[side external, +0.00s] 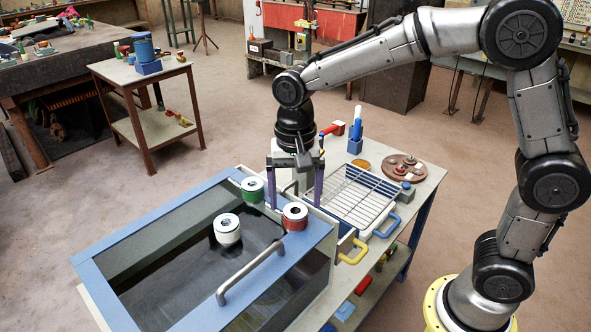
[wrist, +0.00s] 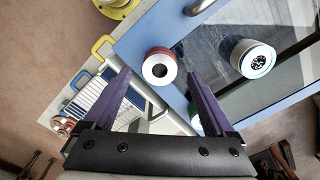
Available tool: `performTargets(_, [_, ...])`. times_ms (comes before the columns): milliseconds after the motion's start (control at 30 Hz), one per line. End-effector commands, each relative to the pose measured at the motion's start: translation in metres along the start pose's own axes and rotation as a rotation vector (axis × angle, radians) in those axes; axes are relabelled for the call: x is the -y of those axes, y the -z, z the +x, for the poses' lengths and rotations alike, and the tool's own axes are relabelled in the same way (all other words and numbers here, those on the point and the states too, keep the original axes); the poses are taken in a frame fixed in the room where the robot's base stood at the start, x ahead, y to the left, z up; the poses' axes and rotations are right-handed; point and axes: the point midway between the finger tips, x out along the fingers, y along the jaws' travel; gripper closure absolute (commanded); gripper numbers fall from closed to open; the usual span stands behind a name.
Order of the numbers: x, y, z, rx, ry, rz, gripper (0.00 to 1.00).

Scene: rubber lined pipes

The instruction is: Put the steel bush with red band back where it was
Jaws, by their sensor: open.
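The steel bush with red band (side external: 294,216) stands upright on the blue rim of the tank, at its near right corner. In the wrist view the bush (wrist: 159,67) shows its bored top, framed between the tips of my fingers. My gripper (side external: 295,204) is open and empty, its two purple fingers pointing down beside the tank's right end. The bush is in line with the gap between the fingers, but I cannot tell how far beyond the tips it is. A green-banded bush (side external: 252,190) stands on the rim to the left, partly hidden by a finger in the wrist view.
A pale-banded bush (side external: 227,228) sits over the dark tank (side external: 165,290). A grey bar handle (side external: 250,272) spans the tank's near side. A wire rack tray (side external: 350,195) with blue handles and a brown round board (side external: 403,167) lie to the right. A yellow handle (side external: 352,250) sticks out nearby.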

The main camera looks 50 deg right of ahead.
Motion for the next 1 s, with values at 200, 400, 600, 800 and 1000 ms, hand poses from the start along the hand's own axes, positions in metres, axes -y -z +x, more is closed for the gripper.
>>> performTargets(200, [0.001,0.001,-0.046,-0.002,0.004,0.000,0.10])
performTargets(400, [0.000,0.000,-0.072,0.000,0.001,0.000,0.10])
performTargets(600, [0.000,0.000,-0.080,0.000,-0.001,0.000,0.10])
performTargets(800, [-0.018,-0.002,-0.089,-0.020,0.031,-0.050,0.10])
performTargets(1000, [-0.088,-0.019,-0.106,-0.129,0.134,-0.275,0.10])
